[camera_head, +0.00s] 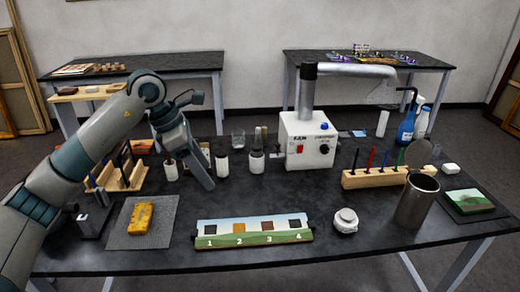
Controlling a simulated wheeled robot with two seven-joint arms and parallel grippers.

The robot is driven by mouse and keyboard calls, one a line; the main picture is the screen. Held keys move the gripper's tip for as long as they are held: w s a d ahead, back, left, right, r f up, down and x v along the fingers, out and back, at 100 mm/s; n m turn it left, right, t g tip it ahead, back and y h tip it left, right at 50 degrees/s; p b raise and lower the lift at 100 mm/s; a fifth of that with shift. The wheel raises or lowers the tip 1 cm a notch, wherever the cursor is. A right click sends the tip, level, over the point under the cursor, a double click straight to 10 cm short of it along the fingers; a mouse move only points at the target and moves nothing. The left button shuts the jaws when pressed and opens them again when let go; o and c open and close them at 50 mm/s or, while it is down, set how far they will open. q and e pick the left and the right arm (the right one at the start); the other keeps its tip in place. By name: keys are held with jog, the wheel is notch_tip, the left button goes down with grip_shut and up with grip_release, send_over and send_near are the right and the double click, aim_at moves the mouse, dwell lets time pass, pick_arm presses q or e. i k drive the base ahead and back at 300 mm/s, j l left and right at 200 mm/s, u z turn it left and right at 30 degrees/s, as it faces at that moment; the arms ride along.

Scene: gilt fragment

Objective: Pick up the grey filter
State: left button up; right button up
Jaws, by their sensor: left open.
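A small round pale grey-white canister (345,220) sits on the black table right of the numbered strip; it looks like the filter, but I cannot tell for sure. My left gripper (191,172) reaches in from the left and points down over the table's left-middle part. It is open, with no object seen between its fingers. It is well to the left of the canister and apart from it. It partly hides the jars behind it. My right gripper is not in view.
A white fan box (307,143) with a metal duct stands at the back middle. Jars (222,163), a wooden tool rack (375,178), a metal cup (416,200) and a numbered strip (254,230) surround clear table patches. A gold piece (142,218) lies on a grey mat (165,237).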

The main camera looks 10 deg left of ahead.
aim_at(256, 148)
jog(key=i, duration=1.15)
